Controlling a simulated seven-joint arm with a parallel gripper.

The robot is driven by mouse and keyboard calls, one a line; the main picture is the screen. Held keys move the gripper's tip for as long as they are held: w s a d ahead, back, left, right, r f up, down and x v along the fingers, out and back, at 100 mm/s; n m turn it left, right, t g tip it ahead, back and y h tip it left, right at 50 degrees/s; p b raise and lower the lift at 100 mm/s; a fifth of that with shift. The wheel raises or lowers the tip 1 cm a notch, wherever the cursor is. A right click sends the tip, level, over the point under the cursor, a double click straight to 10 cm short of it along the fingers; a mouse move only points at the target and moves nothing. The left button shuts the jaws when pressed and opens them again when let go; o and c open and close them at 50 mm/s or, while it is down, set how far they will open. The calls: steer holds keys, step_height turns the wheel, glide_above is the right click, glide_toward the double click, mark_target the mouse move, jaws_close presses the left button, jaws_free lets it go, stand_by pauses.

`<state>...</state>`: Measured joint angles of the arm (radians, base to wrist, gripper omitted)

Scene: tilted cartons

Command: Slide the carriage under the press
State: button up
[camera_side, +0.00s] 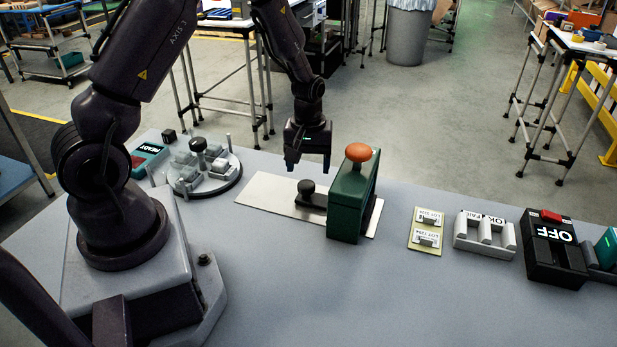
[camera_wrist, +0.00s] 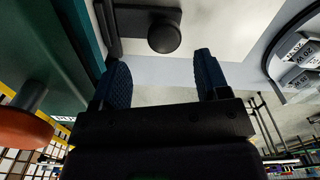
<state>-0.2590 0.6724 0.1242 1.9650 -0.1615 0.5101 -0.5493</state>
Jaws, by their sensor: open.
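The carriage is a dark flat block (camera_side: 313,203) with a round black knob (camera_side: 306,187) at its left end. It lies on a pale metal plate (camera_side: 262,193). The press (camera_side: 347,208) is a green upright body with an orange knob on top (camera_side: 358,152). The carriage's knob end lies outside the press, on its left; its right end meets or passes behind the press body. My gripper (camera_side: 308,166) is open and empty, above the carriage knob. In the wrist view the knob (camera_wrist: 163,36) lies beyond the gap between my fingers (camera_wrist: 162,72), untouched. The press (camera_wrist: 35,45) is at the left there.
Left of the plate stands a round fixture (camera_side: 205,172) with grey parts and a black knob, beside a READY box (camera_side: 150,158). The front bench is clear.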

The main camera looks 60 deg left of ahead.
step_height(320, 180, up, 8)
steer(key=shift+f, duration=0.15)
stand_by(0.3)
steer(key=s+d+r+m+t, duration=0.5)
steer(key=s+d+r+m, duration=0.7)
steer(key=s+r, duration=0.3)
step_height(320, 180, up, 4)
steer(key=shift+s+d+f+t, duration=0.25)
steer(key=shift+s+d+t, duration=0.1)
steer(key=shift+d, duration=0.35)
